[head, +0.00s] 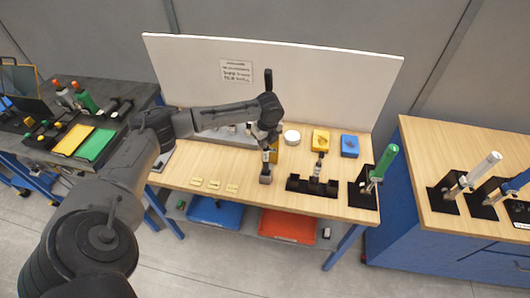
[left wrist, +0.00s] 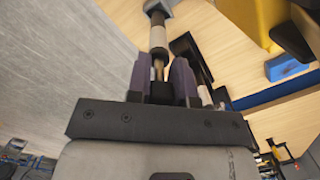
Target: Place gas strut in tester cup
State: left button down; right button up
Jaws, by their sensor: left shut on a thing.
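My left gripper (head: 267,146) is over the front middle of the wooden table. It is shut on a gas strut (head: 266,157), which hangs roughly upright. In the left wrist view, my left gripper (left wrist: 163,80) has its dark fingers around the strut (left wrist: 158,38), which shows a pale band and a dark end. A small grey block (head: 265,179) sits at the strut's lower end; I cannot tell whether they touch. A black holder (head: 300,186) stands to the right, with another strut-like piece (head: 318,168) upright in it. No part is clearly marked as the tester cup. My right gripper is not in view.
A black stand with a green-handled clamp (head: 386,160) is at the table's right end. A white round piece (head: 292,137), a yellow block (head: 320,141) and a blue block (head: 350,146) lie behind. Small yellow plates (head: 214,184) lie left. A white panel (head: 310,80) closes the back.

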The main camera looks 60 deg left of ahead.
aim_at(266, 157)
pick_arm(q)
jog(key=shift+f, duration=2.05)
jog(key=c, duration=1)
grip_release()
jog(key=shift+f, duration=0.15)
